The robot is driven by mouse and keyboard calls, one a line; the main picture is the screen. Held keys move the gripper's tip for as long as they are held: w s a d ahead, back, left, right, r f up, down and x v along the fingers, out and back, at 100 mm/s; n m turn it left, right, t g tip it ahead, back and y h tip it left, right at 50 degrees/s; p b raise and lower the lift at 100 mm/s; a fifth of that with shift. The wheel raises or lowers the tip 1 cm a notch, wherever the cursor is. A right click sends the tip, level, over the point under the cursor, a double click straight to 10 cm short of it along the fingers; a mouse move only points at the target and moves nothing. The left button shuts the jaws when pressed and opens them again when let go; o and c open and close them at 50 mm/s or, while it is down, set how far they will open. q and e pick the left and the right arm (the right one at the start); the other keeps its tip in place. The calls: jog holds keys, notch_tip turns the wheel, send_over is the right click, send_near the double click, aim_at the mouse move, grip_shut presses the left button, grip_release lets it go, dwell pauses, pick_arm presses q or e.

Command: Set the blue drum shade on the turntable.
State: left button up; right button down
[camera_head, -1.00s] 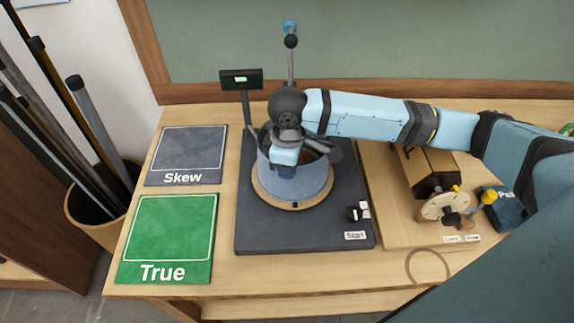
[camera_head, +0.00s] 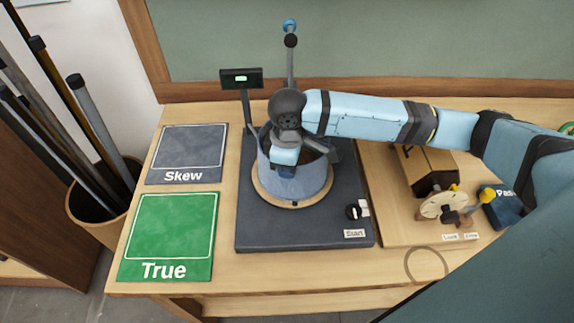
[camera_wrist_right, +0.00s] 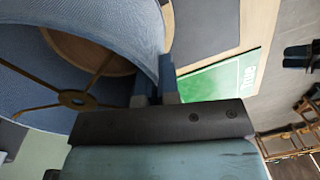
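The blue drum shade (camera_head: 292,182) is upright over the round wooden turntable (camera_head: 262,199), whose rim shows around the shade's lower edge. Whether its whole lower edge touches the disc is hard to tell. My right gripper (camera_head: 287,160) points down at the shade's near upper rim. In the right wrist view my right gripper (camera_wrist_right: 157,88) has its fingers close together on either side of the rim of the shade (camera_wrist_right: 140,40). The shade's brass spider ring shows inside, with the wooden disc beyond. My left gripper is not in view.
A dark base (camera_head: 260,235) with a Start label carries the turntable. A small display (camera_head: 241,78) and a post (camera_head: 291,65) stand behind. The grey Skew mat (camera_head: 186,153) and green True mat (camera_head: 168,237) lie empty at left. A brown dial device (camera_head: 430,172) stands at right.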

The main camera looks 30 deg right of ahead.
jog(key=shift+f, duration=0.1)
jog(key=c, duration=1.8)
grip_release()
jog(key=o, duration=1)
